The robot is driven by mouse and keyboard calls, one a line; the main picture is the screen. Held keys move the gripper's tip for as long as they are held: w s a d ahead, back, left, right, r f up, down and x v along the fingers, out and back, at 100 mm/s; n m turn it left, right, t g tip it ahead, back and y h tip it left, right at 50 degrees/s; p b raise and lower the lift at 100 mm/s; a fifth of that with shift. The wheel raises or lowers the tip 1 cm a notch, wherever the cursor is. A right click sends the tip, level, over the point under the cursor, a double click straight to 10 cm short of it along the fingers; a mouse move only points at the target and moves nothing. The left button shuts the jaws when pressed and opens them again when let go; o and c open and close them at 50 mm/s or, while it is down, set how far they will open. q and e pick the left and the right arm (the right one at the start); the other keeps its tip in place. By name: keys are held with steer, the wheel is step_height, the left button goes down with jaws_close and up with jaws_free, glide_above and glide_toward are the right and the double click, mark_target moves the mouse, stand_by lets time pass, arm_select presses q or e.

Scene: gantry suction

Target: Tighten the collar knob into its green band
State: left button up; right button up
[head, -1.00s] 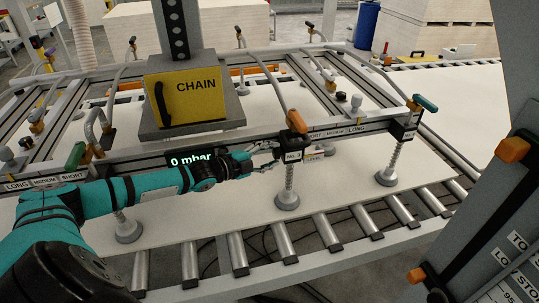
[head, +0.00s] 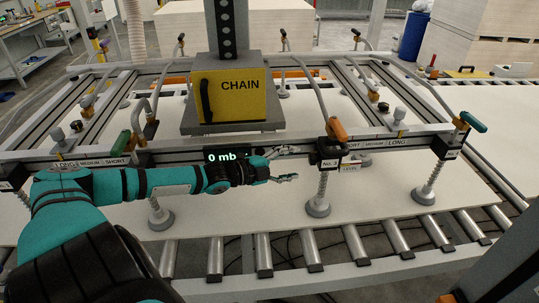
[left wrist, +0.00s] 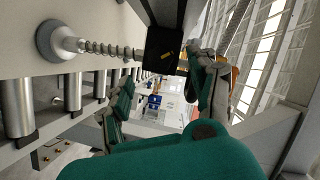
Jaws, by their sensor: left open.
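My left gripper (head: 292,164) is open and empty, its two fingers spread one above the other. It points right toward the black No. 3 block (head: 327,153) on the gantry's front rail, with a gap between. An orange lever (head: 337,129) tops this block, and a sprung stem with a grey suction cup (head: 318,207) hangs below it. A small pale part beside the block may be the collar knob (head: 363,160); I cannot make out a green band. In the left wrist view the black block (left wrist: 160,50) shows between the spread fingers (left wrist: 165,92). My right gripper is out of view.
The yellow CHAIN box (head: 232,97) hangs above the rail, with a dark readout (head: 226,157) below it. Other suction cups (head: 423,195) stand on a pale board (head: 250,215). Rollers (head: 310,250) lie in front. Green levers (head: 473,121) stick up along the rail.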

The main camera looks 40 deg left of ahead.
arm_select(q)
steer(key=v, duration=0.6)
steer(key=shift+s, duration=0.25)
stand_by(0.8)
